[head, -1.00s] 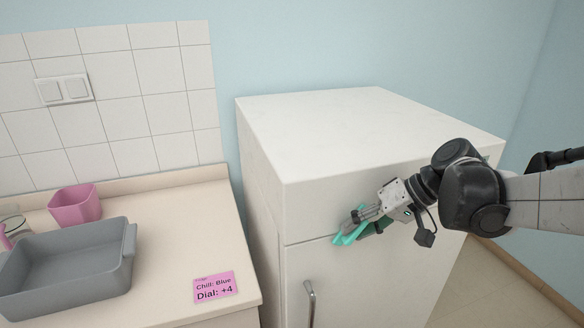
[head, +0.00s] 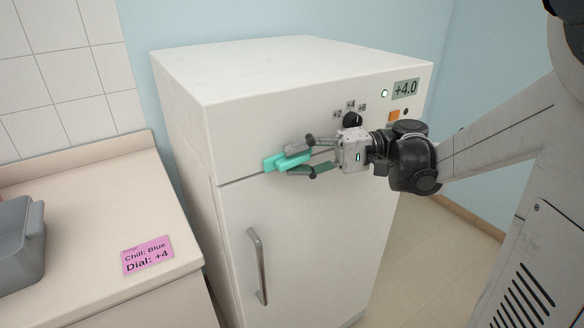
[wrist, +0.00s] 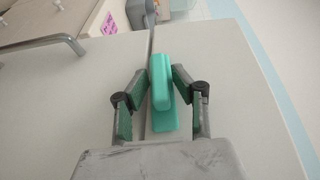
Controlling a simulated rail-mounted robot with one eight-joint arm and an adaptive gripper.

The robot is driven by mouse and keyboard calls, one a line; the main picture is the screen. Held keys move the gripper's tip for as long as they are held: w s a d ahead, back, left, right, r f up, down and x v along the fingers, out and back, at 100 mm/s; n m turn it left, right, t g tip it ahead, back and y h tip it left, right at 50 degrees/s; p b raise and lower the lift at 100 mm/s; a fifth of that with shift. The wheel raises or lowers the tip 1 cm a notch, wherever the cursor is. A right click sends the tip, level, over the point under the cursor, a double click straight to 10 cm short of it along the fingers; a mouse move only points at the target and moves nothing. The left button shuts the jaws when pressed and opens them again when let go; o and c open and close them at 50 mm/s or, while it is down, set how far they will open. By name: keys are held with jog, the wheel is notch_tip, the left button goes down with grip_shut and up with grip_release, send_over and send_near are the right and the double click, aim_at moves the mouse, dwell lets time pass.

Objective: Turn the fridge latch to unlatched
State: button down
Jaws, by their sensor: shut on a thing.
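The fridge latch is a teal handle (head: 287,161) on the fridge front, at the seam between the upper panel and the door. It also shows in the wrist view (wrist: 160,85), where it lies lengthwise along the seam. My gripper (head: 302,161) reaches it from the right, with one finger above and one below. In the wrist view my gripper (wrist: 155,98) has a finger on each side of the latch, and it is shut on it. The fingers hide part of the latch. The white fridge (head: 230,135) is closed.
A dark dial (head: 352,119) with number marks, a display reading +4.0 (head: 405,89), a green light (head: 384,93) and an orange switch (head: 394,115) are on the upper panel. A metal door handle (head: 258,265) is below. A counter with a pink note (head: 148,256) and grey tray (head: 20,240) is left.

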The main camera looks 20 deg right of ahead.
jog(key=shift+y+b, duration=0.5)
jog(key=shift+y, duration=0.1)
jog(key=c, duration=1.7)
grip_release()
